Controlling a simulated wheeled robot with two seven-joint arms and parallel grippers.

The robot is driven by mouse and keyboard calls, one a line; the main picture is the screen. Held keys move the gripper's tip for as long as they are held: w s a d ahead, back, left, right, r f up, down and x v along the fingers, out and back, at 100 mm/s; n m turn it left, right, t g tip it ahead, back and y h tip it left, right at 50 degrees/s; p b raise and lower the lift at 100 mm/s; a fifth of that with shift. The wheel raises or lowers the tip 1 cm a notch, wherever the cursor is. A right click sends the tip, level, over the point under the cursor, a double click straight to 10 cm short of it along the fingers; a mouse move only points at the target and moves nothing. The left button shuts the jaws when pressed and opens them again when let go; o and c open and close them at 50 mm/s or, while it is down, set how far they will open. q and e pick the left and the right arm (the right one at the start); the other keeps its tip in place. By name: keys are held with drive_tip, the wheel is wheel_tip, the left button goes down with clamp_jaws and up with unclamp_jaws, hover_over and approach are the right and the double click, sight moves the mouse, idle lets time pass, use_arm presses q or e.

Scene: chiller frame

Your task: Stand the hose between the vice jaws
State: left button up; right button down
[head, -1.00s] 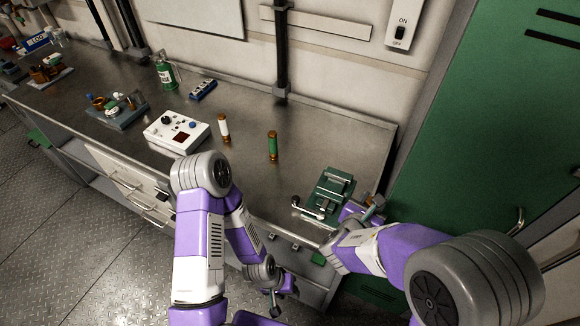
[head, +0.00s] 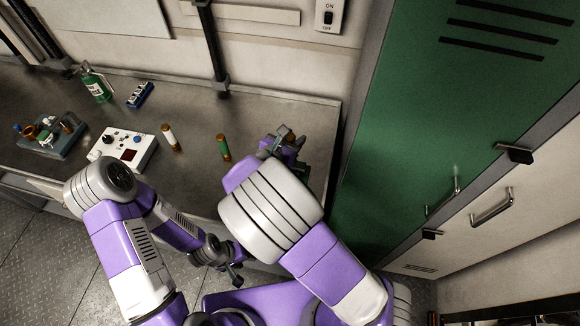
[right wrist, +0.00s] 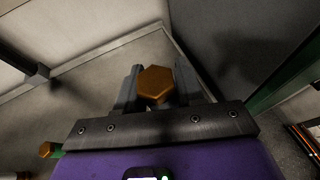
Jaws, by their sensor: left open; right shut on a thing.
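My right gripper (head: 284,136) is at the back right of the bench, held over its surface. In the right wrist view its fingers (right wrist: 158,92) are shut on a hose, whose brass hexagonal end (right wrist: 155,80) shows between them. The rest of this hose is hidden. My left gripper (head: 232,274) is open and empty, low in front of the bench. A green hose (head: 223,148) with brass ends stands upright left of my right gripper.
A white hose (head: 169,137) with a brass end stands further left. A white control box (head: 122,146), a blue block (head: 140,94), a green bottle (head: 97,85) and a tray of parts (head: 50,138) lie beyond. A green cabinet (head: 440,110) closely borders the bench's right end.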

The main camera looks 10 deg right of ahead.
drive_tip(key=shift+f+b, duration=0.6)
drive_tip(key=shift+f, duration=4.1)
drive_tip(key=shift+f, duration=0.1)
drive_tip(key=c, duration=0.7)
unclamp_jaws()
